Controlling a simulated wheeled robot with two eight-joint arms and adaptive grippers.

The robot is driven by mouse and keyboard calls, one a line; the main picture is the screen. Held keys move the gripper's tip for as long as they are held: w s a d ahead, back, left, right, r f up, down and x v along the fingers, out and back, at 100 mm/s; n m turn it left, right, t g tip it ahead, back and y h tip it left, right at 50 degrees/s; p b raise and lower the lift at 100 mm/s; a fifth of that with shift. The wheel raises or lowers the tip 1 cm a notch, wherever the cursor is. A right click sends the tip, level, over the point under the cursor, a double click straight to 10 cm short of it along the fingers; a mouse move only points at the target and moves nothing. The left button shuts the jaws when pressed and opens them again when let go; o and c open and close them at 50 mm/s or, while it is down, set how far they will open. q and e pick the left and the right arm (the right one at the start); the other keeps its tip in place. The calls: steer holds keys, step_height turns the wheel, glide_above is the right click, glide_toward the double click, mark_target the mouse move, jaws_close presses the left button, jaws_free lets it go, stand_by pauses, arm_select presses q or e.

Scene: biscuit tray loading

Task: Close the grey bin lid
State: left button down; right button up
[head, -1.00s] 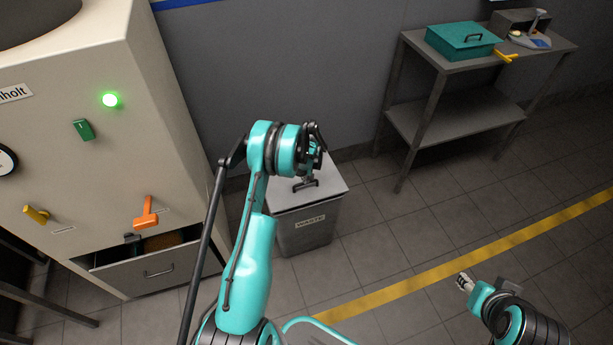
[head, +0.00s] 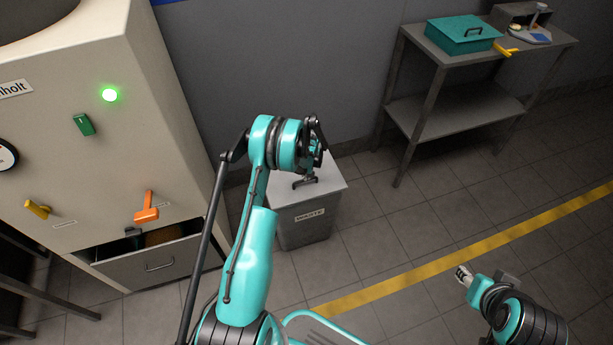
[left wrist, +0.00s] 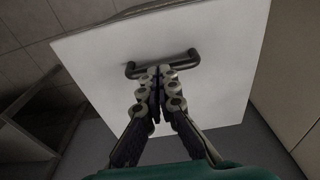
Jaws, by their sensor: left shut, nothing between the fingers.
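The grey waste bin (head: 306,228) stands on the floor against the back wall. Its pale lid (head: 326,187) lies flat over the top, level with the rim as far as I can see. A dark bar handle (left wrist: 130,70) is fixed on the lid. My left gripper (left wrist: 158,72) is shut and empty, its fingertips right at the handle over the lid; I cannot tell whether they touch. In the head view my left arm hides part of the lid and most of that gripper. My right gripper (head: 463,276) is low at the right, away from the bin; its jaw state is unclear.
A beige machine (head: 120,60) with an open lower drawer (head: 155,265) stands left of the bin. A grey shelf table (head: 455,115) with a teal box (head: 463,35) stands at the back right. Floor in front of the bin is clear, crossed by a yellow line (head: 440,263).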

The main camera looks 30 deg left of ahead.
arm_select(q)
steer(key=s+d+r+m+t+p, duration=0.1)
steer(key=s+d+r, duration=0.25)
steer(key=r, duration=0.75)
steer(key=s+d+r+m+t+p, duration=0.1)
steer(key=s+d+r+m+p, duration=0.2)
steer(key=r, duration=0.8)
steer(key=s+d+r+t, duration=0.1)
steer(key=s+d+r, duration=0.3)
steer(key=r, duration=0.7)
steer(key=s+d+r+m+t, duration=0.1)
steer(key=s+d+r+m, duration=0.1)
steer(key=s+d, duration=0.3)
steer(key=s+d+r+m+t+h, duration=0.1)
steer(key=s+d, duration=0.4)
steer(key=s, duration=0.7)
step_height(320, 180, up, 2)
steer(key=m+t, duration=0.1)
steer(key=m, duration=0.1)
steer(key=shift+s+d+r+m, duration=0.15)
steer(key=shift+s+d+m, duration=0.15)
steer(key=shift+m, duration=0.1)
